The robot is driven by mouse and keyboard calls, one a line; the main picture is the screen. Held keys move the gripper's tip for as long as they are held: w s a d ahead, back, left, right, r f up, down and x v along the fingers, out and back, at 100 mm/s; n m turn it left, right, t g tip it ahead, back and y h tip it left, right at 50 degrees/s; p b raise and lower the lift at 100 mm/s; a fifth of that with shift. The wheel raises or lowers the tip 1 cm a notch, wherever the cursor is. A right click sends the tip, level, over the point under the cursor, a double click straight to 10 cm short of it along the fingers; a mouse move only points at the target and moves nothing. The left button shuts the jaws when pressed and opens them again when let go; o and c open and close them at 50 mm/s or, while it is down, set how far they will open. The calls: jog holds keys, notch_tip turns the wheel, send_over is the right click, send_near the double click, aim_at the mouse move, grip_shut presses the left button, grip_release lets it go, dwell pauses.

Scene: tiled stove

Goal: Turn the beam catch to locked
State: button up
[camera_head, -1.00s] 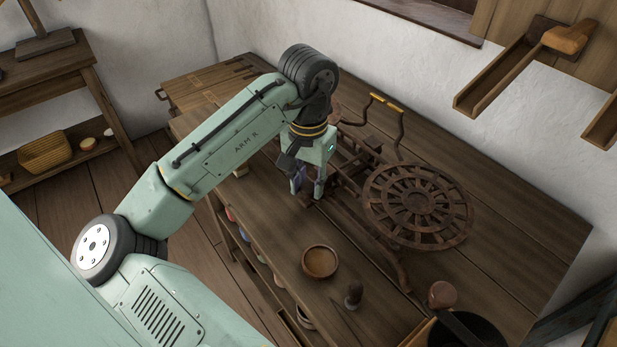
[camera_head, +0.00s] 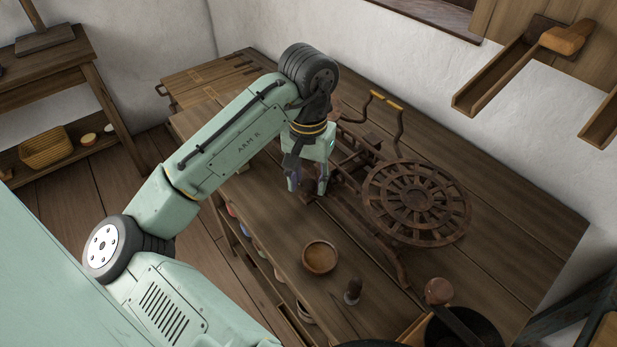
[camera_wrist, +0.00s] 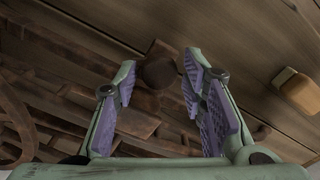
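A dark brown rounded knob (camera_wrist: 158,70), which may be the beam catch, sits between my fingers in the wrist view; its setting cannot be read. My gripper (camera_wrist: 160,88) is open around it, with a visible gap at each padded finger. In the head view my gripper (camera_head: 307,186) points down at the near side of a dark brown mechanism (camera_head: 355,165) on the table. A dark part shows low between the fingertips there. The mechanism has a large spoked wheel (camera_head: 417,203) and upright arms with yellow grips (camera_head: 386,98).
A wooden bowl (camera_head: 320,257) and a small dark knobbed tool (camera_head: 353,291) stand on the table (camera_head: 500,225) in front. A dark pan (camera_head: 465,330) is at the near right. A pale-topped block (camera_wrist: 298,92) lies right of my fingers in the wrist view.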

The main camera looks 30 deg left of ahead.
aim_at(309, 183)
jog(key=shift+o, duration=0.9)
notch_tip(309, 183, up, 12)
jog(key=shift+w+d, duration=0.1)
